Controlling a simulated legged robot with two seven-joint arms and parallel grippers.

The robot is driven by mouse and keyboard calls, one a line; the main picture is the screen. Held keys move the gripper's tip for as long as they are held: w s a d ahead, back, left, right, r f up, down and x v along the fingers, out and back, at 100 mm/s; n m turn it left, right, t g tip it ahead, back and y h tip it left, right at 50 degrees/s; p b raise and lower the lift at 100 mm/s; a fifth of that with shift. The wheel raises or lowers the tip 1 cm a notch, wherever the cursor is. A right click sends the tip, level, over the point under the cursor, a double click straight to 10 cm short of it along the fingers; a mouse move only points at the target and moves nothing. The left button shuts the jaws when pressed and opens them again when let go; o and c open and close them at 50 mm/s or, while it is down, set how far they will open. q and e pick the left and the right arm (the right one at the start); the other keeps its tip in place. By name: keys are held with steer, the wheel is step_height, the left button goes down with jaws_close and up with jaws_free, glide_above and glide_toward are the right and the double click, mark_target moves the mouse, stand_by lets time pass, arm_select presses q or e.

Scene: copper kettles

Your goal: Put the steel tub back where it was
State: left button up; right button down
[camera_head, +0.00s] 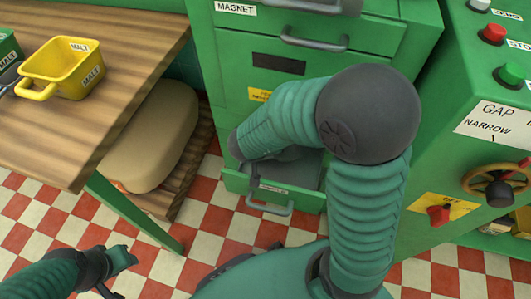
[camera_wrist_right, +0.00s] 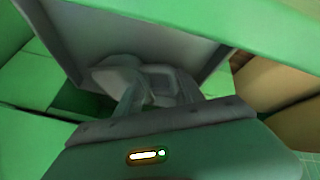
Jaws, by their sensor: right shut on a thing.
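The low drawer (camera_head: 308,200) of the green cabinet stands open, with a grey inside. My right arm reaches down into it and hides much of it. My right gripper (camera_wrist_right: 155,95) is shut on a grey thing (camera_wrist_right: 120,72) inside the drawer. I cannot tell for sure whether this is the steel tub, since its outline is mostly hidden. The drawer's grey inner face shows behind it in the wrist view. My left gripper (camera_head: 120,275) is low at the left over the tiled floor, open and empty.
A yellow tub (camera_head: 62,66) marked MALT stands on the wooden table (camera_head: 110,110), beside part of a green tub (camera_head: 8,48). A beige sack (camera_head: 150,135) lies under the table. A green machine (camera_head: 455,165) with buttons and a handwheel stands at the right.

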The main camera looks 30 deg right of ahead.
steer(key=c, duration=0.7)
jaws_free()
steer(key=shift+a, duration=0.15)
steer(key=p+v, duration=0.9)
steer(key=v, duration=0.2)
steer(key=w+a+r+n+t+y, duration=0.3)
steer(key=w+a+y, duration=0.2)
steer(key=a, duration=0.1)
steer(key=s+d+f+g, duration=0.1)
steer(key=s, duration=0.2)
steer(key=s+d+f+n+g, duration=0.1)
steer(key=s, duration=0.2)
steer(key=s+d+f+g, duration=0.1)
steer(key=s+g, duration=0.1)
steer(key=s, duration=0.1)
steer(key=shift+s+d+n+p, duration=0.25)
steer(key=shift+s+n+p, duration=0.05)
steer(key=shift+s+p, duration=0.1)
